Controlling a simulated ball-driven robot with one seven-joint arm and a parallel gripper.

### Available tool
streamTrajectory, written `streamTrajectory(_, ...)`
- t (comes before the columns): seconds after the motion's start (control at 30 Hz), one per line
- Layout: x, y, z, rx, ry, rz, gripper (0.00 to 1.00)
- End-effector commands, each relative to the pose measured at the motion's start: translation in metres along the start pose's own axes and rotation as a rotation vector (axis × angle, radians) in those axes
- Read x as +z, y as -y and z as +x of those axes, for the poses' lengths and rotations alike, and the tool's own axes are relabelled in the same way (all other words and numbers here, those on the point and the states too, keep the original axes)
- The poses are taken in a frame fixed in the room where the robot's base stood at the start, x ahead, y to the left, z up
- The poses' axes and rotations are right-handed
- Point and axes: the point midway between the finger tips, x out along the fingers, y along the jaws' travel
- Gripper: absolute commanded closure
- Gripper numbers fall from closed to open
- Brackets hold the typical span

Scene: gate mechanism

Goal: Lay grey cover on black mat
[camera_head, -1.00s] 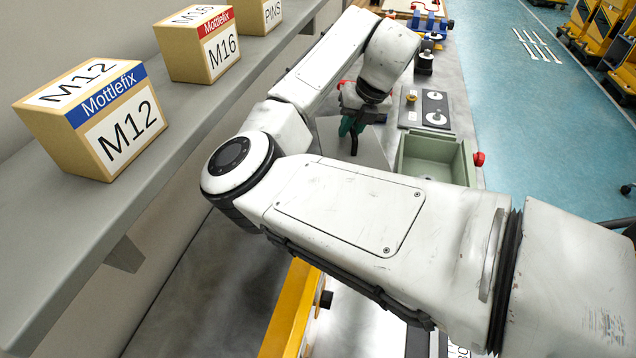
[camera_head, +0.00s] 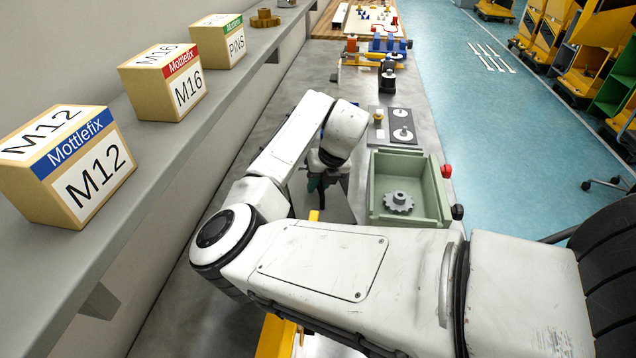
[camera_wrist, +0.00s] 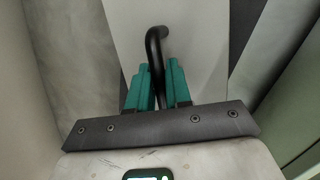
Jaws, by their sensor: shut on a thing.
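The grey cover is a flat light-grey plate with a bent black bar handle. In the head view the cover (camera_head: 338,207) shows partly behind my arm, left of the green box. In the wrist view the cover (camera_wrist: 194,45) lies beyond my fingers, with its handle (camera_wrist: 153,42) rising between them. My gripper (camera_wrist: 156,75) has teal fingers and is shut on the handle; in the head view my gripper (camera_head: 318,184) is small and partly hidden by my wrist. Dark surface shows beside the cover in the wrist view; I cannot tell whether it is the black mat.
A green open box (camera_head: 409,160) holding a grey gear (camera_head: 398,202) stands close right of the cover. A shelf with labelled cartons (camera_head: 162,82) runs along the left wall. My arm hides much of the near bench.

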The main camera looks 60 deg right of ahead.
Motion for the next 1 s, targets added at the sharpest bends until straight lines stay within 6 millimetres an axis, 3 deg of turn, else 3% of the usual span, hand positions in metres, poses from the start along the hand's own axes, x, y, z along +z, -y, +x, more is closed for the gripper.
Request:
streamTrajectory(0.33,0.000,0.001,0.002,0.000,0.002,0.000,1.00)
streamTrajectory(0.37,-0.001,0.001,0.003,0.000,0.001,0.000,0.79)
streamTrajectory(0.6,0.000,0.001,0.002,0.000,0.001,0.001,0.56)
streamTrajectory(0.87,0.000,0.000,0.001,0.000,0.001,0.001,0.56)
streamTrajectory(1.0,0.001,0.000,-0.009,0.000,0.003,0.002,0.56)
